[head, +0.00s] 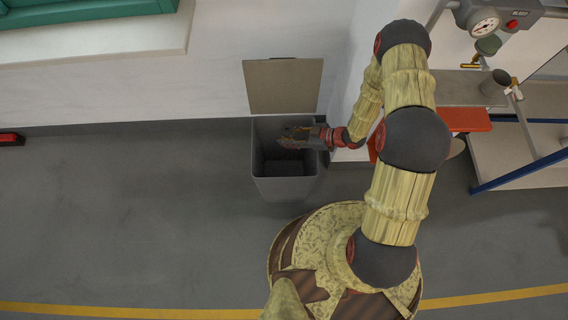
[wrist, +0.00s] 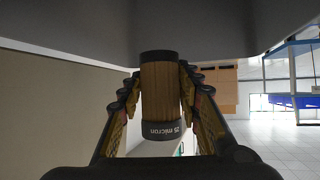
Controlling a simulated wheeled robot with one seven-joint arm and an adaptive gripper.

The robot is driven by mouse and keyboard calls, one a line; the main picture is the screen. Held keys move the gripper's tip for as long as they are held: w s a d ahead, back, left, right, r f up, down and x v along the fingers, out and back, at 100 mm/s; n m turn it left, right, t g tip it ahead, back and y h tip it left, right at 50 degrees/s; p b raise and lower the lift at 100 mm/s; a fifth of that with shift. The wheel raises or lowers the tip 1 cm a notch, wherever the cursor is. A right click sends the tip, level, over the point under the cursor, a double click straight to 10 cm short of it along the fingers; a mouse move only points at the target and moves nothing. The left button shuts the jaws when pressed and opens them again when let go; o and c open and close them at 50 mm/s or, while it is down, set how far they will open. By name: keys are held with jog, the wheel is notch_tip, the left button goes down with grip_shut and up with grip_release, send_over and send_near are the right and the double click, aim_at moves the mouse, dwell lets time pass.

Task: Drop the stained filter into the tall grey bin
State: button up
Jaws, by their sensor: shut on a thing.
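The tall grey bin (head: 286,188) stands on the floor against the wall. Its lid (head: 284,86) is up, leaning at the wall side, and the top is open. My gripper (head: 290,140) is over the bin's opening in the head view, tilted to the left. In the wrist view my gripper (wrist: 161,88) is shut on the stained filter (wrist: 161,92), a brown-yellow cylinder with dark end caps. The lower cap is marked "25 micron". One finger lies on each side of it. In the head view the filter is too small and dark to make out clearly.
To the right are a bench (head: 470,88) with a grey cup (head: 495,83), a pressure gauge (head: 485,22) above it, and a blue-framed rack (head: 520,165). A yellow line (head: 480,297) crosses the floor in front.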

jog(key=shift+f, duration=0.15)
jog(key=o, duration=1.2)
jog(key=shift+o, duration=0.2)
jog(key=v, duration=1.2)
jog(key=shift+f, duration=0.1)
